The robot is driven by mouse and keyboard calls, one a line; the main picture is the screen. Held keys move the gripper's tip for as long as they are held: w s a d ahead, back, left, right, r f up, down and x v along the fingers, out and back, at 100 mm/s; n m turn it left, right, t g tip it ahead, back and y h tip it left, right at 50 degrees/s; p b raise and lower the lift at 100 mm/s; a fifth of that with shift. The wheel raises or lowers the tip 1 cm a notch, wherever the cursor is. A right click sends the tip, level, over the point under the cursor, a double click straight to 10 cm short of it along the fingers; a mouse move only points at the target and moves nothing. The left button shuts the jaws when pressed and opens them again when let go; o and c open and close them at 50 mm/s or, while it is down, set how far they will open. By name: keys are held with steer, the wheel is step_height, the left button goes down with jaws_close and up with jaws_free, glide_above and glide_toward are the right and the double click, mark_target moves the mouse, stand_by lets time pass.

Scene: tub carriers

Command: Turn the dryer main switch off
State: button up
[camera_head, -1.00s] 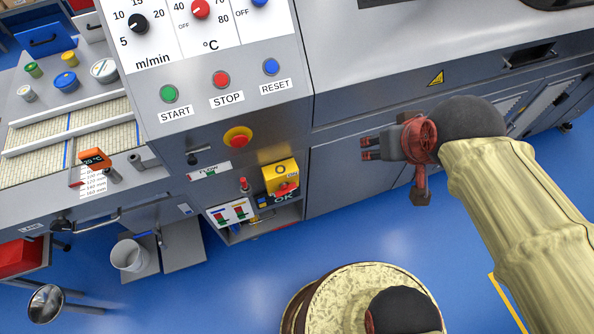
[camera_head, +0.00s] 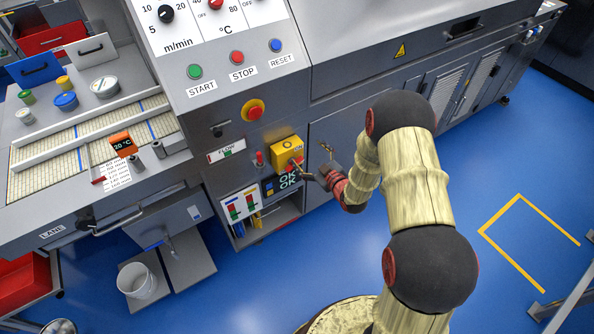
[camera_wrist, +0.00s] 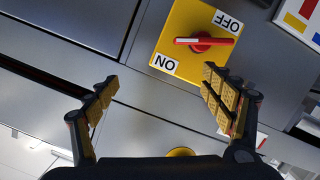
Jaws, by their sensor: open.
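The dryer main switch is a yellow plate (camera_head: 287,150) on the machine's front, below the red stop button. In the wrist view the plate (camera_wrist: 182,22) bears ON and OFF labels at opposite corners. Its red handle (camera_wrist: 203,42) with a white line lies between them, pointing squarely at neither label. My gripper (camera_head: 312,177) is just right of and below the switch in the head view. In the wrist view my gripper (camera_wrist: 155,100) is open and empty, its fingers spread short of the plate. The right finger is close to the plate's lower edge; contact cannot be told.
An emergency stop button (camera_head: 253,110) sits above the switch. A small display (camera_head: 287,180) reading OK is below it, beside a recess with coloured parts. A red-tipped lever (camera_head: 260,158) is to its left. A white bucket (camera_head: 138,281) stands lower left.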

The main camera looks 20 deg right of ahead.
steer(key=t+y, duration=0.2)
glide_toward(290, 158)
steer(key=w+a+f+b, duration=0.1)
steer(key=w+f+b, duration=0.1)
steer(key=w, duration=0.3)
steer(key=shift+w+a, duration=0.15)
steer(key=shift+w, duration=0.25)
steer(key=shift+c, duration=0.5)
steer(key=c, duration=1.1)
